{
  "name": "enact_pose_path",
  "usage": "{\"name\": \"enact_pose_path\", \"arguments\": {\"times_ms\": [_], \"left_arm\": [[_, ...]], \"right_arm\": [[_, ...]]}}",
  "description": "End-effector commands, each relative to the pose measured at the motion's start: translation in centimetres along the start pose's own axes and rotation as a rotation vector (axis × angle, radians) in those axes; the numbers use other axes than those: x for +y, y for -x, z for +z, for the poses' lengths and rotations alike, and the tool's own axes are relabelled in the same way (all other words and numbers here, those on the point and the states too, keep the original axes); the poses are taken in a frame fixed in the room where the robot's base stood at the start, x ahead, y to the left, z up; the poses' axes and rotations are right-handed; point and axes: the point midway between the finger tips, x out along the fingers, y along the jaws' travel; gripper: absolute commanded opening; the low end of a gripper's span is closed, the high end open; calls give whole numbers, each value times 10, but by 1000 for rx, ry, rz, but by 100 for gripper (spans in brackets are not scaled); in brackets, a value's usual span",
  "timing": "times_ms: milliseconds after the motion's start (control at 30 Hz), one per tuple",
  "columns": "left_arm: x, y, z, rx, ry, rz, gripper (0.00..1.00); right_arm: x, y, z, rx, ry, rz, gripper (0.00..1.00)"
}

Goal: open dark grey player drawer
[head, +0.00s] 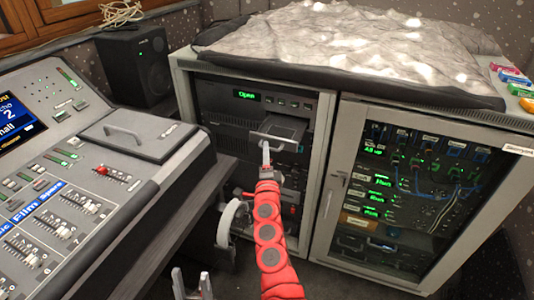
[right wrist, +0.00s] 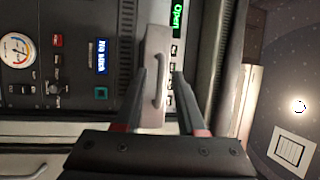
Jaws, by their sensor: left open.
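The dark grey player (head: 225,105) sits in the upper part of the left rack, and its green display reads "Open". Its drawer (head: 284,127) stands out from the front, with the tray top showing. The drawer's bar handle (head: 272,138) also shows in the right wrist view (right wrist: 160,78). My right gripper (head: 265,152) is at the handle on the red arm. In the right wrist view its two fingers (right wrist: 160,90) are apart, one on each side of the handle, with gaps visible. My left gripper (head: 191,285) is open and empty at the bottom, away from the rack.
A mixing desk (head: 110,185) with faders and a handled lid fills the left. A glass-door cabinet (head: 400,190) stands right of the player rack. A black speaker (head: 137,65) is at the back. A grey crumpled cover (head: 340,40) lies on top.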

Motion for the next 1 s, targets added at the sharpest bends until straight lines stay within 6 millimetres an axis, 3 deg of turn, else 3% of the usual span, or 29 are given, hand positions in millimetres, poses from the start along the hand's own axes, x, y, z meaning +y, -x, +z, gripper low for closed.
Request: {"name": "enact_pose_path", "arguments": {"times_ms": [300,467,667,1000], "left_arm": [[0,0,0,0,0,0,50],[0,-2,0,0,0,0,50],[0,-4,-1,0,0,0,50],[0,-4,-1,0,0,0,50]], "right_arm": [[0,0,-2,4,0,-1,42],[-2,11,-1,4,-4,-3,42],[1,44,0,4,-2,1,42],[2,117,0,0,0,2,42]]}}
